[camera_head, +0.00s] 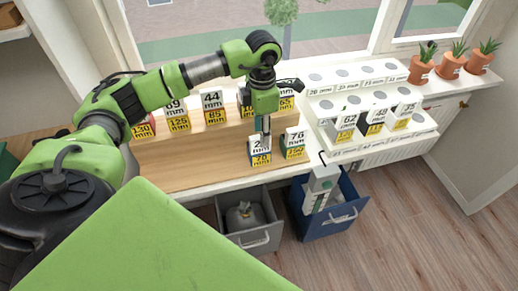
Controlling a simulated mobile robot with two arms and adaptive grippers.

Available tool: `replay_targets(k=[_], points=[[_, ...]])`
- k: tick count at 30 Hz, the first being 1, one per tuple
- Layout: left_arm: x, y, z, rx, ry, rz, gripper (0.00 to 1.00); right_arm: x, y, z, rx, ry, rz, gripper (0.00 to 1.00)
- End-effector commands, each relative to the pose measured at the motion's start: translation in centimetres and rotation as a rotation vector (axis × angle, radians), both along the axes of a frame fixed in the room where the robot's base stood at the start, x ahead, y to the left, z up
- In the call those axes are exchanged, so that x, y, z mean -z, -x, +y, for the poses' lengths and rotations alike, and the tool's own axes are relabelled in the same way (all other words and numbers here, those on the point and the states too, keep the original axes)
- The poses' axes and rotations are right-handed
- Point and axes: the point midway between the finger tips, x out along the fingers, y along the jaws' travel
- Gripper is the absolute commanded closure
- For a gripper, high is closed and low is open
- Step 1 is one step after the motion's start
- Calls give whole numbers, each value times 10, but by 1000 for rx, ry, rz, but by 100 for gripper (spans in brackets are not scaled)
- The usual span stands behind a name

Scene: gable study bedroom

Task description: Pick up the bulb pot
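Several small terracotta pots stand at the right end of the windowsill: a left one (421,69), a middle one (450,66) and a right one (480,60). Green leaves rise from them, and a dark tip shows above the left one. I cannot tell which is the bulb pot. My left gripper (262,126) points down just above and behind a white and yellow number box (260,151), well left of the pots. Its fingers are narrow and partly hidden, so I cannot tell if they are open or touch the box. My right gripper is not in view.
Number boxes (212,107) line a wooden stepped shelf (190,155). A white tiered rack (345,104) holds more boxes between my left gripper and the pots. A grey bin (254,240) and a blue bin (326,225) stand below. The wooden floor (410,215) at right is clear.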

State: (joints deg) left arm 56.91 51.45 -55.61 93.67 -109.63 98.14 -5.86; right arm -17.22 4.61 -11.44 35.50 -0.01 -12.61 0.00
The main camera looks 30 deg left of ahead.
Motion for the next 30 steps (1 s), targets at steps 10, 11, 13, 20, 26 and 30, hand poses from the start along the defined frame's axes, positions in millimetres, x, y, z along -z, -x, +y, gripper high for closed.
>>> replay_targets(k=[10,11,13,20,26,30], points=[[36,3,2,-1,0,1,65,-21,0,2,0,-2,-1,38],[36,3,2,-1,-1,1,65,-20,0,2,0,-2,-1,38],[37,3,2,-1,0,0,65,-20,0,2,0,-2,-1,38],[36,3,2,-1,1,1,100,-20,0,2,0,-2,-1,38],[35,3,2,-1,0,-1,100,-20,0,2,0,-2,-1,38],[35,3,2,-1,0,-1,100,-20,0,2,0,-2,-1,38]])
